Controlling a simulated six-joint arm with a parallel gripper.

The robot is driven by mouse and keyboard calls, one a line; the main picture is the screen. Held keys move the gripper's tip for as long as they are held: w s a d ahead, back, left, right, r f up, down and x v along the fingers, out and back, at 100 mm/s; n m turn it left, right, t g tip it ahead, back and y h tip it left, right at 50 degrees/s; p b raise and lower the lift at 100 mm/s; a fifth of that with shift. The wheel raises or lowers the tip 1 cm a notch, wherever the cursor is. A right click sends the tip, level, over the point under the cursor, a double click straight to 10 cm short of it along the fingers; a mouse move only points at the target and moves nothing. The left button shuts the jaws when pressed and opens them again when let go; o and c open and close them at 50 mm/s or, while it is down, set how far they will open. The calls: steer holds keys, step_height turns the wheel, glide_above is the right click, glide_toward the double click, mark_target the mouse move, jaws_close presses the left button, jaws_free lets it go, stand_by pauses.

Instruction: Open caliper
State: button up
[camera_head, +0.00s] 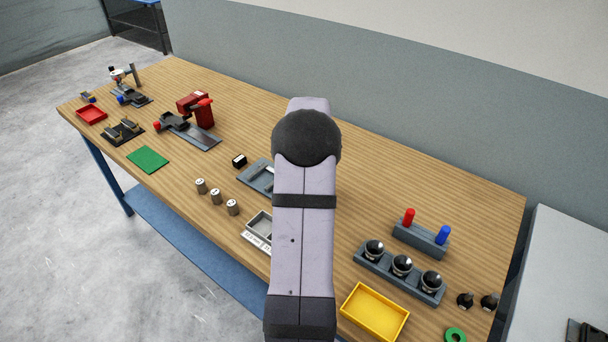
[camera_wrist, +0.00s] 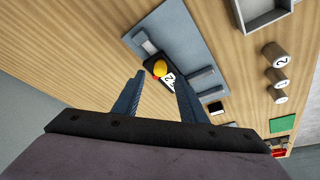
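A grey plate (camera_wrist: 165,25) bears what looks like the caliper (camera_wrist: 168,80), a dark body with a yellow round knob, a bit of red and a white label with black marks. A light block sits at one end of the plate and grey bars at the other. In the head view the grey plate (camera_head: 254,180) is partly hidden behind my arm. My gripper (camera_wrist: 159,79) is open, its two dark fingers apart with the caliper showing between and beyond the tips. I see nothing held. My gripper is hidden in the head view.
Several numbered cylinders (camera_head: 216,196) and a grey compartment tray (camera_head: 259,224) lie near the plate. A small black block (camera_head: 239,160) is at its left. A yellow tray (camera_head: 374,312) and a grey rack with dark round pieces (camera_head: 372,264) stand to the right.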

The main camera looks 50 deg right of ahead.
steer(key=shift+p+x, duration=0.7)
steer(key=shift+x, duration=1.7)
steer(key=shift+c, duration=0.5)
jaws_close()
